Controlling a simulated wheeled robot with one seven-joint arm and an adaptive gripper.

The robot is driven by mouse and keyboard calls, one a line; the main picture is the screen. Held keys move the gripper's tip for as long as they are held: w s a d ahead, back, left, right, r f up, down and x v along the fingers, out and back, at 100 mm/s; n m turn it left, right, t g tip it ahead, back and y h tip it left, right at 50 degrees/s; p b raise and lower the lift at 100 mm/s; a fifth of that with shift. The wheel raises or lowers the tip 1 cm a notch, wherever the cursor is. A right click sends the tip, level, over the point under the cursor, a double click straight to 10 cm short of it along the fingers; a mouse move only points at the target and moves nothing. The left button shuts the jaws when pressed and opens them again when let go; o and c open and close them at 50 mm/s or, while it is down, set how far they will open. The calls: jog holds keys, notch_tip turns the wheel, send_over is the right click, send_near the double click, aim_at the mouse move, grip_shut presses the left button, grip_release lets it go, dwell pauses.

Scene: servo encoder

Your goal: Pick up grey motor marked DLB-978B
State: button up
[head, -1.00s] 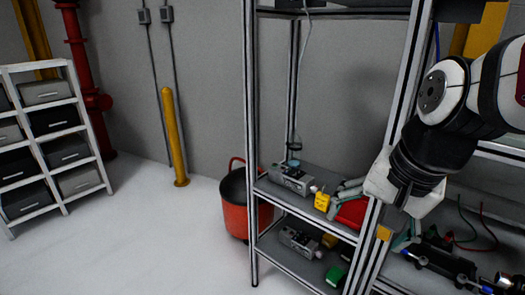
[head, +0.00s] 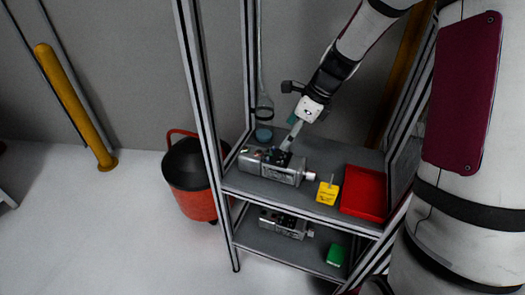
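A grey motor (head: 270,172) lies on the upper shelf in the head view, its shaft end pointing right. A second, similar grey motor (head: 284,226) lies on the shelf below. The markings on both are too small to read, so I cannot tell which is DLB-978B. My gripper (head: 286,149) reaches down from the upper right, with its fingers at the top of the upper motor. It is seen edge-on, so I cannot tell whether it is open or shut, or whether it touches the motor.
A green item (head: 335,255) sits on the lower shelf. Metal rack posts (head: 200,110) frame the shelves. A red-black bucket (head: 190,178) stands left.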

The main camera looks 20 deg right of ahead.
aim_at(275, 156)
jog(key=shift+w+a+f, duration=0.1)
jog(key=shift+w+f, duration=0.15)
jog(key=shift+f, duration=0.1)
jog(key=x, duration=1.3)
jog(key=shift+s+f, duration=0.1)
grip_shut()
